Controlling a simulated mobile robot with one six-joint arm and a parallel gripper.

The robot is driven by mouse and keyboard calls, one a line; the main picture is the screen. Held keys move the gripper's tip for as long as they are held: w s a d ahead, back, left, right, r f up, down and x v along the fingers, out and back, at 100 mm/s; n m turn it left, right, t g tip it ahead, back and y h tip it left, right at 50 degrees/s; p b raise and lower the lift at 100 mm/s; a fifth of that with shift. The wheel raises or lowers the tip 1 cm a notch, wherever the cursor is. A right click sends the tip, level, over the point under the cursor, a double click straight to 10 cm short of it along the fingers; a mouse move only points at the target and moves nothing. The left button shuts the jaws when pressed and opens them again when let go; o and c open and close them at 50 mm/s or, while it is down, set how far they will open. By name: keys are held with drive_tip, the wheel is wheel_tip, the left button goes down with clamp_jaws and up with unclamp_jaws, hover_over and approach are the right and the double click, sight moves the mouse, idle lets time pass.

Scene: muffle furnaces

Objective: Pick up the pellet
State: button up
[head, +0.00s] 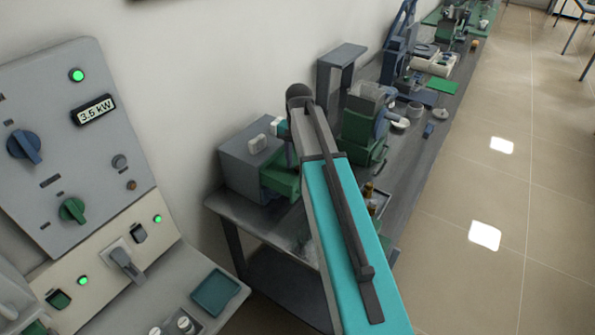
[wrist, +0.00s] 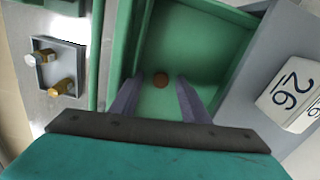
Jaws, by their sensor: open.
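In the head view the green tray (head: 281,180) shows at the front of a grey box on the bench. My arm hides the gripper there, and the pellet is not visible in that view.
The grey box (head: 245,160) stands against the wall; a label reading 26 (wrist: 290,88) is beside the tray. A small grey tray (wrist: 60,66) with brass fittings lies to the left. Green equipment (head: 362,130) stands farther along the bench. A control panel (head: 70,130) is at left.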

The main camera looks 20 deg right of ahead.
sight(298, 168)
clamp_jaws()
idle(0.3)
drive_tip(key=shift+r, duration=0.1)
wheel_tip(298, 168, up, 10)
drive_tip(key=b, duration=0.2)
idle(0.7)
idle(0.5)
